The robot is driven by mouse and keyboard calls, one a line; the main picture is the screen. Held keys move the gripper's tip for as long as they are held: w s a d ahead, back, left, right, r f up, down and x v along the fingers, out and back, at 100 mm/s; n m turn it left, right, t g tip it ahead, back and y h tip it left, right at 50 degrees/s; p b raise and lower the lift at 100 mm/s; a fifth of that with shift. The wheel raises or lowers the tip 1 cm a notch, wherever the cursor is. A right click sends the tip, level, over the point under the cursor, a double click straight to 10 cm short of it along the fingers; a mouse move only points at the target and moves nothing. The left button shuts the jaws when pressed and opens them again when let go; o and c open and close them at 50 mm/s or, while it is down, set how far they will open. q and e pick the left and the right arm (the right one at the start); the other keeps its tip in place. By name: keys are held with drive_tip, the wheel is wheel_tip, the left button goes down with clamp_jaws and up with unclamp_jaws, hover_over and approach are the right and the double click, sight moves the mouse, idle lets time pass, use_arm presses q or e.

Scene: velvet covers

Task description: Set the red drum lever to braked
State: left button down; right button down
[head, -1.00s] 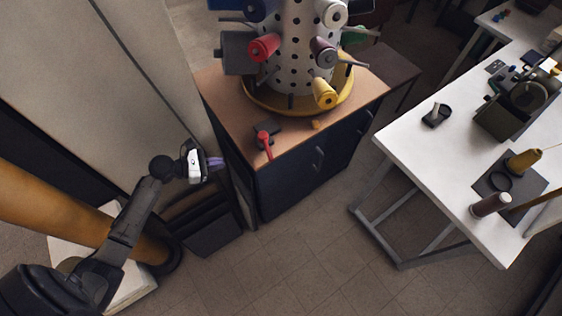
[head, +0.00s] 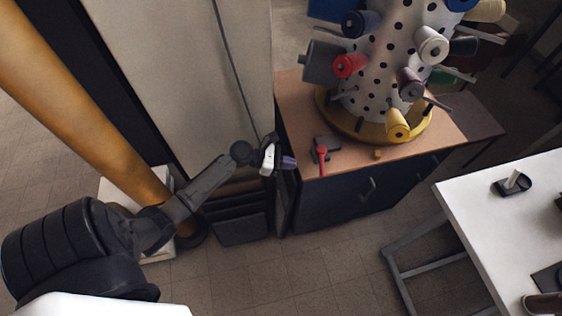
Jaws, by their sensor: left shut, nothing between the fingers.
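The red drum lever (head: 321,153) sits on a dark base on the wooden cabinet top (head: 455,136), near its front left corner, in front of the spool drum. Its red handle points towards the cabinet's front edge. The white drum (head: 377,78) with dark holes stands on a yellow round base and carries several coloured spools. My left gripper (head: 288,162) is shut and empty. It appears just left of the lever in the picture, by the cabinet's left edge, and apart from the lever. My right gripper is not in view.
A white table (head: 480,200) with a dark holder (head: 513,183) stands at the right. A tall pale panel (head: 185,75) rises behind my left arm. Open tiled floor lies in front of the cabinet.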

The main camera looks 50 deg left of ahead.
sight(322, 162)
use_arm(q)
drive_tip(key=b+x, duration=0.1)
drive_tip(key=x, duration=0.7)
drive_tip(key=shift+f, duration=0.1)
drive_tip(key=shift+w+d, duration=0.1)
